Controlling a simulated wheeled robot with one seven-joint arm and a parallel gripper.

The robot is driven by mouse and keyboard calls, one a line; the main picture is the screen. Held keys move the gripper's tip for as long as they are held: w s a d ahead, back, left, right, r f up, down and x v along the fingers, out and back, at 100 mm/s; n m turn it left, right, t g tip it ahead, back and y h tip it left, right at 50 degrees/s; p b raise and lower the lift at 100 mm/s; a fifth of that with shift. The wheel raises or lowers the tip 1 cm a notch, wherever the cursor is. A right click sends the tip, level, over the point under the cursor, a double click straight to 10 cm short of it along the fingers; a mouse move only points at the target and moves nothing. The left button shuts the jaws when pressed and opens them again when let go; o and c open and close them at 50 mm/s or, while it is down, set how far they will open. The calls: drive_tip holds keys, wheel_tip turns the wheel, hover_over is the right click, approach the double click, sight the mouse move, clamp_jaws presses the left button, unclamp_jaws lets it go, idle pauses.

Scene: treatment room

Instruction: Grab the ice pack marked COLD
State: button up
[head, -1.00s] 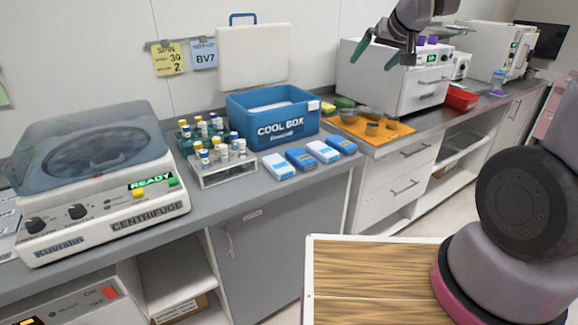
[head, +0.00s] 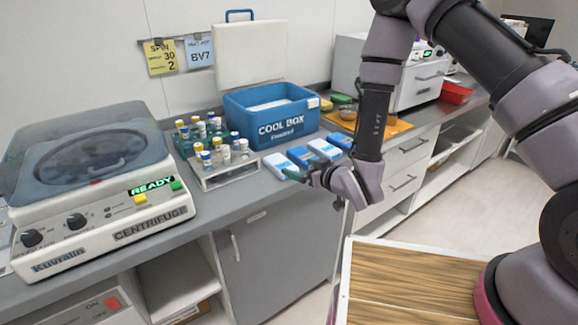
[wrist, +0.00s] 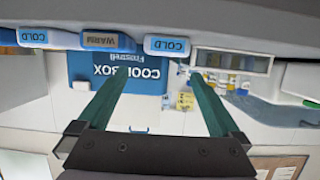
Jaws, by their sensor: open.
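Several ice packs lie in a row on the counter in front of the cool box. In the wrist view, which is upside down, a white pack marked COLD (wrist: 167,45) is beyond the fingertips, between their lines. A blue pack marked WARM (wrist: 105,41) is beside it, then another white pack marked COLD (wrist: 33,37). In the head view the first COLD pack appears to be the leftmost white one (head: 276,164); labels are unreadable there. My gripper (head: 313,190) is open and empty near the counter's front edge, with green fingers (wrist: 158,78), apart from the packs.
The blue cool box (head: 275,128), lid raised, stands behind the packs. A rack of vials (head: 230,176) is just left of them. The centrifuge (head: 100,210) is at far left. An orange mat (head: 397,127) with bowls lies right, partly behind my arm.

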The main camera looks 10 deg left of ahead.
sight(285, 166)
drive_tip(key=x, duration=1)
drive_tip(key=shift+a+f, duration=0.35)
drive_tip(key=shift+f, duration=0.05)
drive_tip(key=shift+s, duration=0.1)
drive_tip(key=c, duration=1.4)
